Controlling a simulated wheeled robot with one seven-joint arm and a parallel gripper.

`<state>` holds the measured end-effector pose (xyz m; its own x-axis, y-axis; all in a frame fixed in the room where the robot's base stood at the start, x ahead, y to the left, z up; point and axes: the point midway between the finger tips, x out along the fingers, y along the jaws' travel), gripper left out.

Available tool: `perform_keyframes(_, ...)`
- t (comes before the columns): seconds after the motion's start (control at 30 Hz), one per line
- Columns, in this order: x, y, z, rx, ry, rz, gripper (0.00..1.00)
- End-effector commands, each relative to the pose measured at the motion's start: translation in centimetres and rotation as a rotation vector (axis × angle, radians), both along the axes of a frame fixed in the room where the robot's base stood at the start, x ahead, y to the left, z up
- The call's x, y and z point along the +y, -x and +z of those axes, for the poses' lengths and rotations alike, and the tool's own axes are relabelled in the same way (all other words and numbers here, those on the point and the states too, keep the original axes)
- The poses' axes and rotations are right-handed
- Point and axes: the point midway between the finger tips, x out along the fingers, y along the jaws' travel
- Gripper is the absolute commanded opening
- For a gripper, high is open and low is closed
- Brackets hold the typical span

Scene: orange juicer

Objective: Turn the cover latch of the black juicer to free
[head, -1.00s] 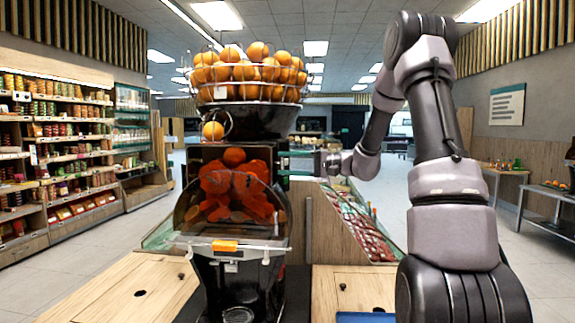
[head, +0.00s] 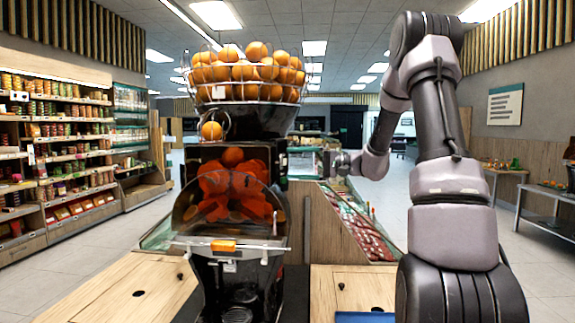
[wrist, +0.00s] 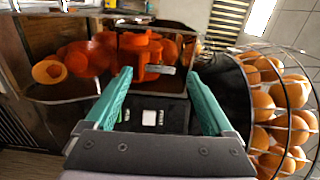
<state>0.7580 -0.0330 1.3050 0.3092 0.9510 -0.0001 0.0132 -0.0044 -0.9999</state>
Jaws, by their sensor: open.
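The black juicer (head: 237,275) stands upright in the middle of the head view. Its clear front cover (head: 255,212) lies over orange-red pressing parts (head: 235,185), with an orange tab (head: 224,246) at its lower edge. In the wrist view, a small grey lever-like piece (wrist: 167,71) lies beside an orange part, close to my right fingertip; I cannot tell whether it is the latch or if it touches. My gripper (wrist: 159,74) is open, its teal fingers spread at the juicer with a dark panel between them. In the head view my gripper is at the juicer's right side.
A wire basket of oranges (head: 250,75) tops the juicer and lies close to my right finger in the wrist view. Wooden counter surfaces (head: 350,288) flank the juicer. A display case (head: 350,220) stands behind on the right, shelves (head: 60,150) at left.

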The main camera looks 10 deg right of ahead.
Motion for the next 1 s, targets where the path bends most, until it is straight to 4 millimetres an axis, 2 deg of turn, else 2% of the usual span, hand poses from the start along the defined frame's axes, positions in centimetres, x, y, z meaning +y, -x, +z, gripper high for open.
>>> perform_keyframes(0.03,-1.2,0.2,0.0,-0.001,0.001,-0.005,0.88)
perform_keyframes(0.2,-4.5,1.3,0.0,-0.001,0.001,-0.005,0.88)
perform_keyframes(0.4,-6.8,2.2,0.0,-0.001,0.000,-0.002,0.88)
perform_keyframes(0.6,-7.4,2.4,0.0,-0.001,0.001,0.000,0.88)
perform_keyframes(1.0,-6.9,2.7,0.1,0.004,0.015,0.009,0.88)
